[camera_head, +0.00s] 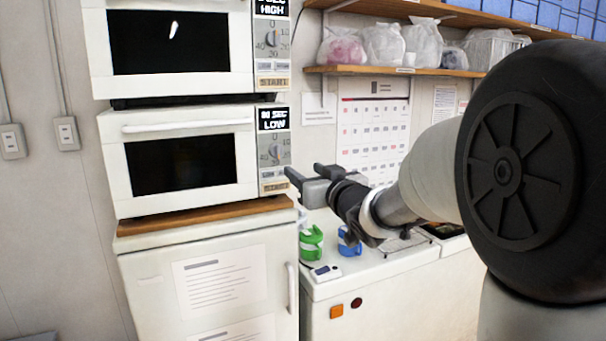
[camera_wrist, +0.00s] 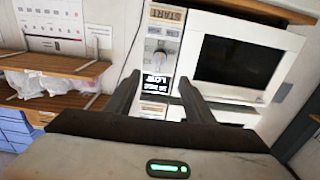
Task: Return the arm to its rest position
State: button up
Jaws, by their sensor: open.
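My gripper (camera_head: 303,177) is held out in mid-air in front of the lower microwave's control panel (camera_head: 273,153), at the end of my arm coming from the right. In the wrist view my gripper (camera_wrist: 157,92) shows two dark fingers spread apart with nothing between them. The wrist view appears upside down, with the control panel and its LOW display just beyond the fingers. Whether the fingertips touch the panel cannot be told, but a gap seems to show. The lower microwave's door (camera_head: 183,162) is shut.
An upper microwave (camera_head: 180,45) sits above, both over a white cabinet (camera_head: 210,280). A counter (camera_head: 375,265) below my gripper holds a green item (camera_head: 311,243) and a blue item (camera_head: 348,242). A wooden shelf (camera_head: 390,71) with plastic bags is at the back.

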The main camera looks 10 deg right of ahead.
jog(key=s+d+m+g+h+p, duration=0.35)
jog(key=s+d+h, duration=0.3)
jog(key=s, duration=0.65)
jog(key=s+a+f+g+p, duration=0.1)
jog(key=s+f+g, duration=0.3)
jog(key=s, duration=0.7)
jog(key=s+a+f+g+y, duration=0.1)
jog(key=s+f+g, duration=0.3)
jog(key=s, duration=0.8)
jog(key=shift+s+f+p, duration=0.3)
jog(key=shift+f+p, duration=0.1)
jog(key=shift+f, duration=0.1)
